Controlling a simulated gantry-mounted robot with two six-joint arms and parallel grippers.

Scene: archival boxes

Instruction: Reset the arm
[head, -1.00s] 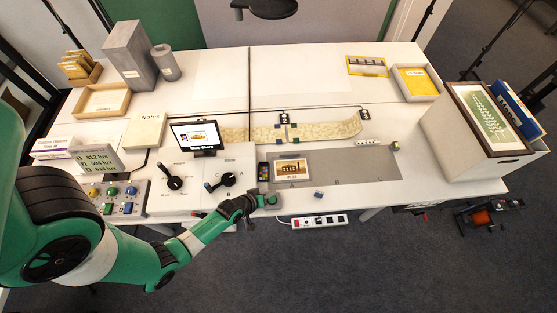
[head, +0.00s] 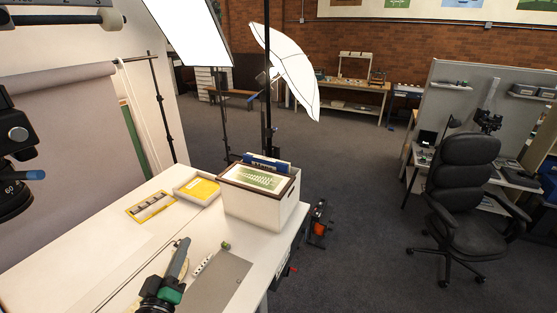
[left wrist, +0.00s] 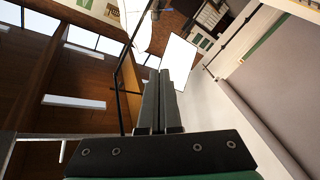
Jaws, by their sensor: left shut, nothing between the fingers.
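My left gripper (head: 183,243) rises from the bottom of the head view, over the table beside the grey mat (head: 222,284). Its fingers point up and away from me. In the left wrist view the two dark fingers (left wrist: 159,76) are pressed together with nothing between them. That view looks past them at a brick wall, bright lamp panels and a pale backdrop, with no table object near the tips. My right gripper is not in view.
A white box (head: 262,206) with a framed green picture on top stands at the table's right edge. A yellow-topped tray (head: 198,189) and a yellow-edged frame (head: 151,207) lie left of it. An umbrella light (head: 287,72) stands behind. A black chair (head: 468,195) is off to the right.

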